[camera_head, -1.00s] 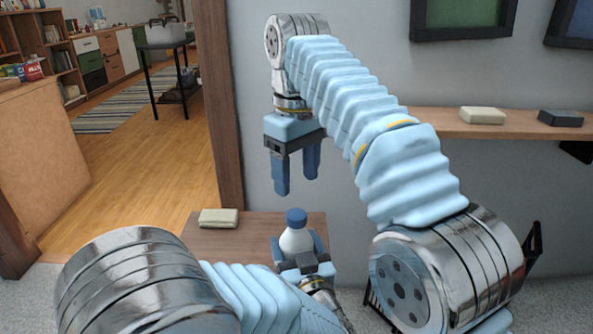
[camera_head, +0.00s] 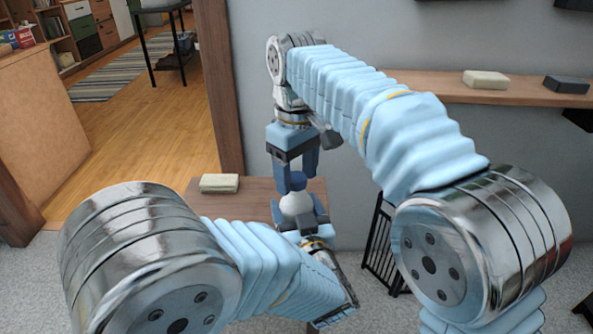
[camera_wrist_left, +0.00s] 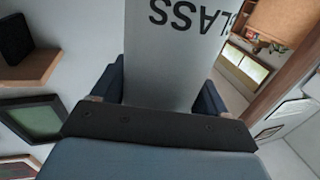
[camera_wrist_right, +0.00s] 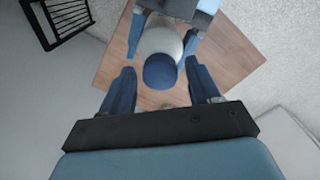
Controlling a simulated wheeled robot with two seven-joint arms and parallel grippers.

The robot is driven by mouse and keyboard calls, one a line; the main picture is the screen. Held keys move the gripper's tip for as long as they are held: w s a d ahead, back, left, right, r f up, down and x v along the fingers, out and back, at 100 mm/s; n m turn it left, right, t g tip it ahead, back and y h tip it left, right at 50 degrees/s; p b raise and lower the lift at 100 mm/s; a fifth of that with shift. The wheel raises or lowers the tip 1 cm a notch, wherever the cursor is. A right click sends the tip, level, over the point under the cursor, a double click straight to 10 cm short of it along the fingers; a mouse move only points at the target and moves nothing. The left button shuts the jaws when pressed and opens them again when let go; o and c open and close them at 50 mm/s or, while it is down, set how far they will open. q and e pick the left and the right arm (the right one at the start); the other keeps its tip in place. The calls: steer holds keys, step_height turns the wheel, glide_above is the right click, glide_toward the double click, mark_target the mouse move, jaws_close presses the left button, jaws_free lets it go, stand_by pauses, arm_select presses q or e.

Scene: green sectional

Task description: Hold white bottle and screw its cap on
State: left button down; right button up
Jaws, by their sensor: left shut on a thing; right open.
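The white bottle (camera_head: 300,207) stands upright over the small wooden table, with its blue cap (camera_head: 293,181) on top. My left gripper (camera_head: 300,212) is shut on the bottle's body from the near side. In the left wrist view the bottle (camera_wrist_left: 180,60) fills the space between the fingers and shows dark lettering. My right gripper (camera_head: 297,165) is open and points down, its fingers at the height of the cap. In the right wrist view the blue cap (camera_wrist_right: 160,71) lies just beyond the two open fingertips, between their lines. Whether the cap is seated tightly cannot be told.
The small wooden table (camera_head: 255,195) carries a pale green block (camera_head: 219,183) at its left. A wall shelf (camera_head: 430,85) holds a pale block (camera_head: 486,79) and a dark block (camera_head: 567,84). A black rack (camera_head: 382,240) stands right of the table.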

steer(key=shift+c, duration=0.2)
steer(key=c, duration=1)
steer(key=o, duration=1.2)
steer(key=shift+r, duration=3.75)
arm_select(q)
jaws_free()
